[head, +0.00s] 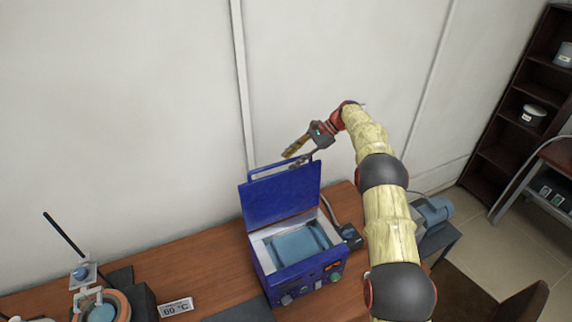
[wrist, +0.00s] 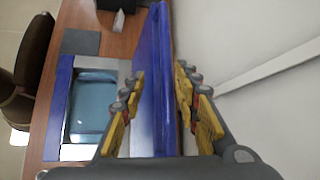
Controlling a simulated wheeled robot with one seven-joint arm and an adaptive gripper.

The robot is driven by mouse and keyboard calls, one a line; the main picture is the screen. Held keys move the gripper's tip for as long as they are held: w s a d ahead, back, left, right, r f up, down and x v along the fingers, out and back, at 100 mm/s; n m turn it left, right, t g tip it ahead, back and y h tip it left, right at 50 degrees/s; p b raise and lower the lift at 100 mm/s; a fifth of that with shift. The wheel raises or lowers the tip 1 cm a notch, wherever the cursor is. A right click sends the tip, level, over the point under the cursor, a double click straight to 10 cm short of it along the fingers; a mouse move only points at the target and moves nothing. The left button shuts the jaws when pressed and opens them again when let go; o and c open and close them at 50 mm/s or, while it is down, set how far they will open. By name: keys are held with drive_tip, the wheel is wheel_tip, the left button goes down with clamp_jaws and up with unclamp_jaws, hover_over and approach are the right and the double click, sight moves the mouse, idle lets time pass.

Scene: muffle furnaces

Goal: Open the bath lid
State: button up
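The blue bath (head: 262,262) stands on the wooden bench, with pale blue water inside its light rim. Its blue lid (head: 280,197) is raised, standing roughly upright at the back of the bath, with a thin handle bar (head: 264,164) along its top edge. My gripper (head: 292,159) is above the lid's upper right corner, close to the handle. In the wrist view my gripper (wrist: 160,75) has its yellow fingers apart, with the lid (wrist: 148,95) seen nearly edge-on between them. I cannot tell whether a finger touches it. The bath's open basin (wrist: 92,105) shows left of the fingers.
The wall (head: 120,110) is close behind the lid. A 60 °C sign (head: 175,308) and a device with an orange ring (head: 122,304) are on the bench (head: 215,292) to the left. A dark shelf (head: 508,100) and a chair (head: 522,303) are at the right.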

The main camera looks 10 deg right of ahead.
drive_tip(key=v, duration=0.7)
drive_tip(key=shift+d+r, duration=0.2)
drive_tip(key=shift+d, duration=0.15)
drive_tip(key=shift+c, duration=0.2)
